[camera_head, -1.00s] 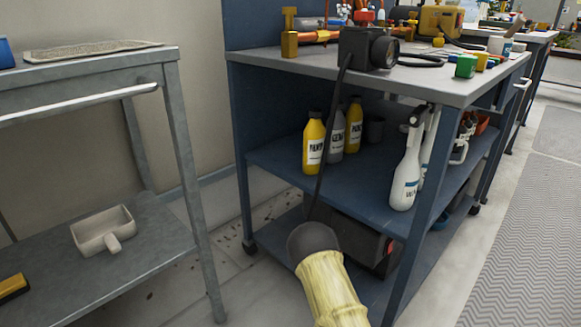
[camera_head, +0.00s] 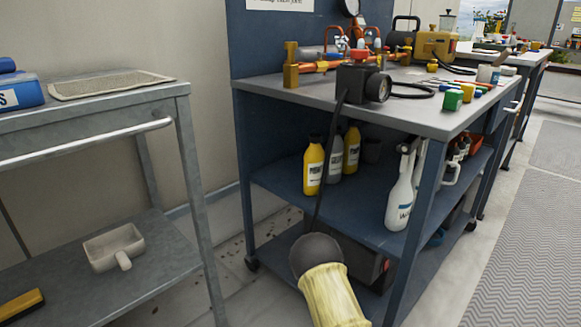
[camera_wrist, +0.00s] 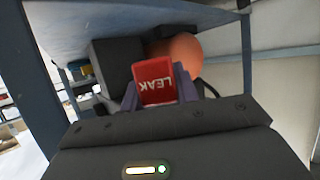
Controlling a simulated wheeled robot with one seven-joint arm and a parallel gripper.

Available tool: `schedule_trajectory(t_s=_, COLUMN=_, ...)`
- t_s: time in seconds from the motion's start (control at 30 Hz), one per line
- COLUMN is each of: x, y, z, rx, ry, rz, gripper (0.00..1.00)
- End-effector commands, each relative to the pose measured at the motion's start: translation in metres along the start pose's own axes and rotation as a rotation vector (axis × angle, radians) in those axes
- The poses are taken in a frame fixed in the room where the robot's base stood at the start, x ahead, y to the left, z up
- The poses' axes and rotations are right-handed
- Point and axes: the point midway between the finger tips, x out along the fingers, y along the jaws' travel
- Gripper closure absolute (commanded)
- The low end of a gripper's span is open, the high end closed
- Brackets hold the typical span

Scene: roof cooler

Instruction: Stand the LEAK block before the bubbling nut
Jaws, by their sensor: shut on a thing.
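The red LEAK block (camera_wrist: 156,84), with white lettering, is in the wrist view between the fingers of my gripper (camera_wrist: 157,92). The lettering looks upside down there. My gripper is shut on the block and is not seen in the head view. Copper pipework with brass fittings (camera_head: 320,67) lies on top of the blue workbench (camera_head: 420,115). I cannot make out a bubbling nut; the fittings are small and partly behind a black device with a round face (camera_head: 364,84).
Small green, yellow and blue blocks (camera_head: 453,100) lie on the bench top. Bottles (camera_head: 313,167) and a white spray bottle (camera_head: 401,190) stand on its shelf. A grey metal table (camera_head: 90,113) stands at left. The wrist view shows a dark box (camera_wrist: 118,65) and a rounded orange thing (camera_wrist: 186,53).

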Motion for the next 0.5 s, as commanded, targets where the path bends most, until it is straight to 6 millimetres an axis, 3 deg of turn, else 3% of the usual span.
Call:
schedule_trajectory(t_s=0.03, x=-0.007, y=-0.001, z=-0.016, rx=0.000, ry=0.001, rz=-0.001, gripper=0.92)
schedule_trajectory(t_s=0.5, x=-0.048, y=-0.003, z=-0.102, rx=-0.002, ry=0.001, rz=-0.006, gripper=0.92)
